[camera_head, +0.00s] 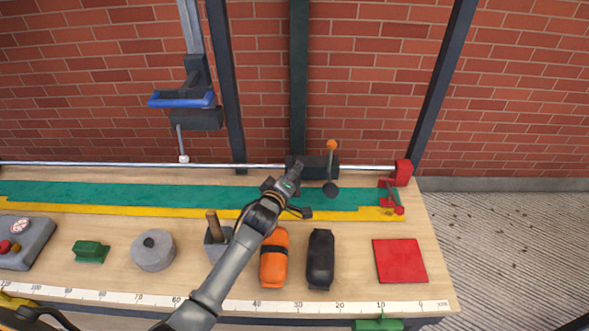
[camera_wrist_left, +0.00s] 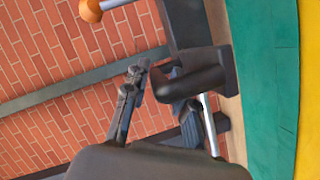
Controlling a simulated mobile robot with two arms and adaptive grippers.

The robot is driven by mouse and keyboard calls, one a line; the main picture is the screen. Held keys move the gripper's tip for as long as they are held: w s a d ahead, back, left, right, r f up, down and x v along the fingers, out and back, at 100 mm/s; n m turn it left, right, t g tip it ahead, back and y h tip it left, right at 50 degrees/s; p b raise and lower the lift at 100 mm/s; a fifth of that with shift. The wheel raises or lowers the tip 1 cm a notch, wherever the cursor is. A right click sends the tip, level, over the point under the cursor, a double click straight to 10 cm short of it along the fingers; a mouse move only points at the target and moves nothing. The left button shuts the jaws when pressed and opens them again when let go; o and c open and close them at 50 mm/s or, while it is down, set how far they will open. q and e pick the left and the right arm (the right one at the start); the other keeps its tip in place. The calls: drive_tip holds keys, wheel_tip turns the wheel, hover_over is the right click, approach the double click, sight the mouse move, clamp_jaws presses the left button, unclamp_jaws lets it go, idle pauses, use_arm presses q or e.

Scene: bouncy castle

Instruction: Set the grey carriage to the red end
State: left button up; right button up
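The dark grey carriage (camera_head: 323,172) sits on the pale rail along the back of the bench. A lever with an orange knob (camera_head: 332,145) stands at its right side. A red end block (camera_head: 403,172) caps the rail to the right, with a gap of bare rail between. My left gripper (camera_head: 288,184) is at the carriage's left front part and covers some of it. Its fingers look apart; contact cannot be told. The left wrist view shows the orange knob (camera_wrist_left: 90,11), a dark rounded block beyond the fingers and the rail (camera_wrist_left: 208,125). My right gripper is not in view.
A green strip (camera_head: 150,195) and a yellow strip lie before the rail. A blue-edged clamp (camera_head: 182,100) hangs left. A red square (camera_head: 400,261) lies front right.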

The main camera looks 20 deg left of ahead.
use_arm(q)
drive_tip(key=shift+w+f, duration=0.15)
drive_tip(key=shift+w, duration=0.5)
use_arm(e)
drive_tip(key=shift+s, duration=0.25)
use_arm(q)
drive_tip(key=shift+c, duration=0.5)
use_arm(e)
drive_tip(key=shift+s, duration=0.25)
use_arm(q)
clamp_jaws()
drive_tip(key=shift+d, duration=0.15)
